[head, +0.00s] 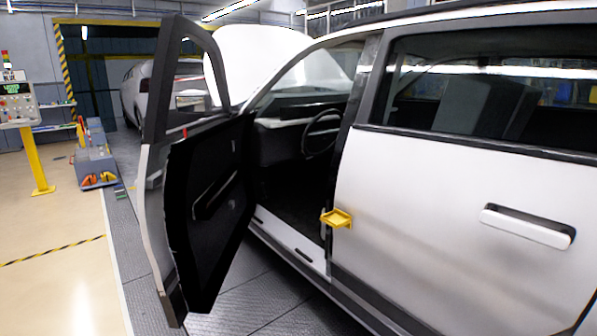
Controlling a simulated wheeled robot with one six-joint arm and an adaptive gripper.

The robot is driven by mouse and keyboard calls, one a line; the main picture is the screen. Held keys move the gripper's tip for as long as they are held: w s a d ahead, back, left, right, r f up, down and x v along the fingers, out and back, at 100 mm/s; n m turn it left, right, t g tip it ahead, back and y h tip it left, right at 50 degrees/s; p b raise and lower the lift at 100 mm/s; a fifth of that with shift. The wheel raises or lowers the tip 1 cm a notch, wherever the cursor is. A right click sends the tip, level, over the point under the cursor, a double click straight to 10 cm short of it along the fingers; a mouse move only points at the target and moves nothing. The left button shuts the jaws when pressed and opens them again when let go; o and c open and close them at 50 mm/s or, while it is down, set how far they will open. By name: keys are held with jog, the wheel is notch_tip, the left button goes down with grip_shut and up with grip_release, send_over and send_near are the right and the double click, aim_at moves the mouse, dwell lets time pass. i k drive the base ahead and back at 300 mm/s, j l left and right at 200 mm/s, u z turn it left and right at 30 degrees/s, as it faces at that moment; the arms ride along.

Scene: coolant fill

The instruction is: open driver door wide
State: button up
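The driver door (210,195) of the white car stands swung out wide from the body, at the left of the head view. Its dark inner panel faces the camera, and its window frame rises above. The door opening shows the steering wheel (322,133) and the dark cabin floor. The closed rear door (455,215) is to the right, with its white handle (527,226). A yellow bracket (337,218) sits at the pillar edge beside the opening. My gripper is not in view.
A yellow-posted control panel (20,108) stands at the far left. Another car (132,92) is in the background. The beige floor (65,265) at left is clear.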

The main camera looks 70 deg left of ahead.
aim_at(192, 239)
jog(key=u, duration=2.95)
jog(key=i+j+z, duration=0.1)
jog(key=j, duration=0.3)
jog(key=i+j+z, duration=0.1)
jog(key=i+j, duration=0.2)
jog(key=j, duration=0.15)
jog(key=i+j+z, duration=0.1)
jog(key=j, duration=0.3)
jog(key=i+j+z, duration=0.1)
jog(key=j, duration=0.35)
jog(key=i+j+z, duration=0.15)
jog(key=j, duration=0.35)
jog(key=i+j+z, duration=0.1)
jog(key=j, duration=0.35)
jog(key=i+j+z, duration=0.1)
jog(key=j, duration=0.4)
jog(key=i+j+z, duration=0.1)
jog(key=j, duration=0.4)
jog(key=i+l+z, duration=0.15)
jog(key=i, duration=0.25)
jog(key=i+l+z, duration=0.1)
jog(key=i, duration=0.25)
